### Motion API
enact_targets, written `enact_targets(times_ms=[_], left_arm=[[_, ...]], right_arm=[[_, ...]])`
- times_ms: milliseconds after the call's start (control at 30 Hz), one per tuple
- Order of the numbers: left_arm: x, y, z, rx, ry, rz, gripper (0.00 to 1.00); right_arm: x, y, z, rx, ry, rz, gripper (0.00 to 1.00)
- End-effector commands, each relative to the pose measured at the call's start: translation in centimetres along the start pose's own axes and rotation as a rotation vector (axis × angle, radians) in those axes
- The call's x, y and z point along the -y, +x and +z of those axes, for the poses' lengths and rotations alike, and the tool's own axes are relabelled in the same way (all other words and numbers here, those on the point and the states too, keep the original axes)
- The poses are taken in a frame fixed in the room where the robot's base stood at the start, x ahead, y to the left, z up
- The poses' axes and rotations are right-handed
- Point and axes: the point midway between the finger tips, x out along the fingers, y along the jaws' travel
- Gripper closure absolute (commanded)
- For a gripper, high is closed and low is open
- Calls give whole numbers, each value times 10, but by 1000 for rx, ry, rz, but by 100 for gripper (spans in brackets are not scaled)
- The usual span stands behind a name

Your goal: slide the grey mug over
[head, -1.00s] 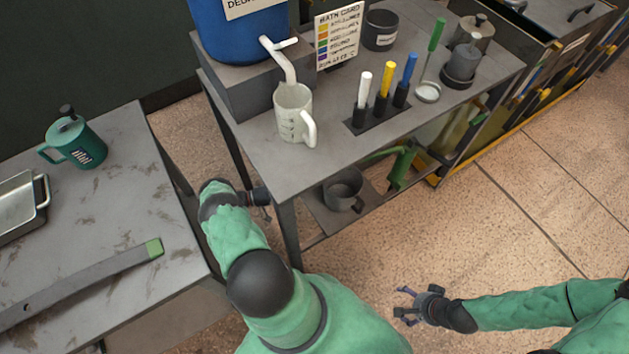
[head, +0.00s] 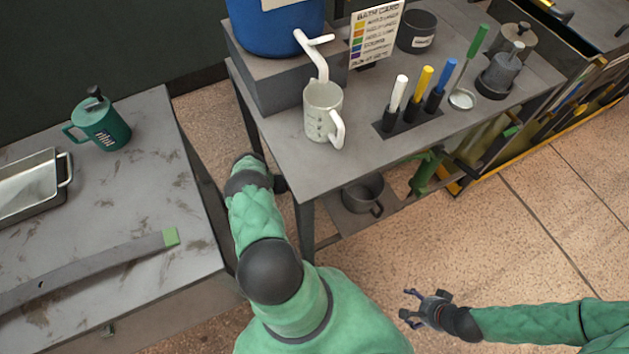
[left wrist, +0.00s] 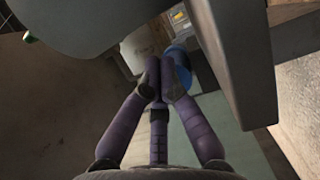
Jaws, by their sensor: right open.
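A dark grey mug (head: 362,194) stands upright on the low shelf under the middle table in the head view, its handle to the right. A pale grey-white jug (head: 322,112) with markings stands on the table top under a white tap. My left gripper is mostly hidden by the table edge and leg in the head view, left of the dark mug and apart from it. In the left wrist view my left gripper's (left wrist: 165,82) purple fingers meet at the tips, with nothing clearly held. My right gripper (head: 408,304) is open and empty above the floor at lower right.
The table leg (head: 307,232) stands between my left arm and the low shelf (head: 338,216). Coloured-handled tools stand in a holder (head: 405,123) on the table. A left table (head: 130,200) carries a green mug (head: 101,124), a tray (head: 45,200) and a long grey bar (head: 90,268).

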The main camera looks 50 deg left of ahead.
Motion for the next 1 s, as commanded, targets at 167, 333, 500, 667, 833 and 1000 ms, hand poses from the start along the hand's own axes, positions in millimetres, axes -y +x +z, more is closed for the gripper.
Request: enact_targets(times_ms=[167,333,500,667,833,1000], left_arm=[[0,23,14,1,-4,1,100],[0,33,24,0,-1,1,100],[0,37,28,0,-1,0,100],[0,36,28,0,-1,0,100],[0,38,30,0,-2,1,100],[-1,48,40,0,-1,1,100]], right_arm=[[-1,2,0,0,0,0,17],[-1,4,0,0,0,0,17],[-2,4,0,0,0,0,17],[-2,4,0,0,0,0,17],[-1,4,0,0,0,0,17],[-1,4,0,0,0,0,17]])
